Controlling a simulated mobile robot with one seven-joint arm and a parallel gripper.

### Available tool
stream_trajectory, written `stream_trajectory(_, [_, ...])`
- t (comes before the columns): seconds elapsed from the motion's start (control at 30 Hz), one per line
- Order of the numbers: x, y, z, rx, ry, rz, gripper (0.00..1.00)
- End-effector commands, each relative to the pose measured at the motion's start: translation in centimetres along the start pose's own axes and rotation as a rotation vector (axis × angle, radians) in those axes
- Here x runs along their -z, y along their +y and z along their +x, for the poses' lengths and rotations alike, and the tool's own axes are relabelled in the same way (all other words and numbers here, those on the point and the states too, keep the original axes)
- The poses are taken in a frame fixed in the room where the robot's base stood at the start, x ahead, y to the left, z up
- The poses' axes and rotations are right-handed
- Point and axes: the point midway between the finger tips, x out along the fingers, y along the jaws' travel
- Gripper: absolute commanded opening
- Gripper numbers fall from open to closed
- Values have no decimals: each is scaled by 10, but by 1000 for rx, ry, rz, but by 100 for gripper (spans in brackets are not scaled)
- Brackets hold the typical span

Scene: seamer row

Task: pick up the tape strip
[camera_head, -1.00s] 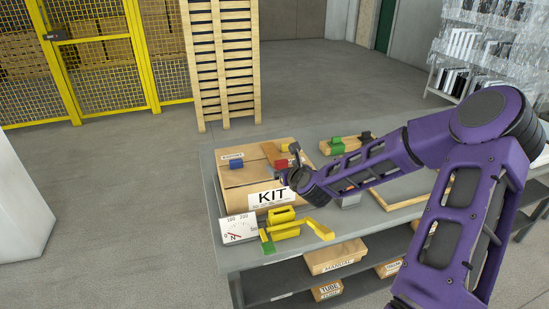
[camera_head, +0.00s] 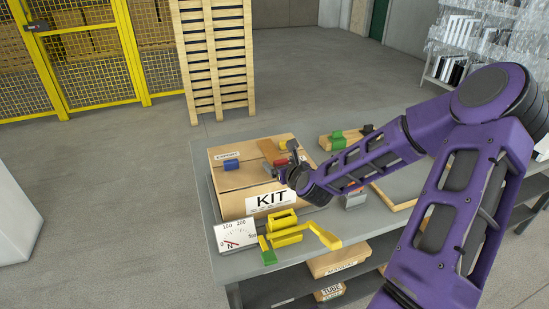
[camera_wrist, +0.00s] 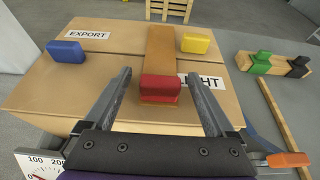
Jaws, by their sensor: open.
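A brown tape strip (camera_wrist: 160,48) runs along the top of a cardboard box in the wrist view. A red block (camera_wrist: 160,88) sits on its near end and hides part of it. In the head view the strip (camera_head: 268,150) shows on the box, partly behind my arm's end. My gripper (camera_wrist: 160,76) is open and empty. Its two fingers appear on either side of the red block, apart from it in the picture. Whether the fingertips touch the box cannot be told.
The box (camera_head: 228,182) also bears a blue block (camera_wrist: 66,52) and a yellow block (camera_wrist: 195,40). A white dial gauge (camera_head: 238,236) and a yellow device (camera_head: 290,230) stand in front. A wooden bar with green and black pieces (camera_wrist: 273,64) lies to the right.

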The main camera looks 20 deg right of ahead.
Motion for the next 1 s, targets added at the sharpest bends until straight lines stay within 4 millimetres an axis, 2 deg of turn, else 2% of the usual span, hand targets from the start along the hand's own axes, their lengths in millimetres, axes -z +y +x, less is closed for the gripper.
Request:
stream_trajectory(0.07, [0, 0, 0, 0, 0, 0, 86])
stream_trajectory(0.53, [0, 0, 0, 0, 0, 0, 2])
stream_trajectory(0.8, [-4, 0, -1, 0, -1, -1, 1])
stream_trajectory(0.87, [-10, 0, -3, 0, -2, -1, 1])
stream_trajectory(1.0, [-35, -1, -14, 3, -6, -4, 1])
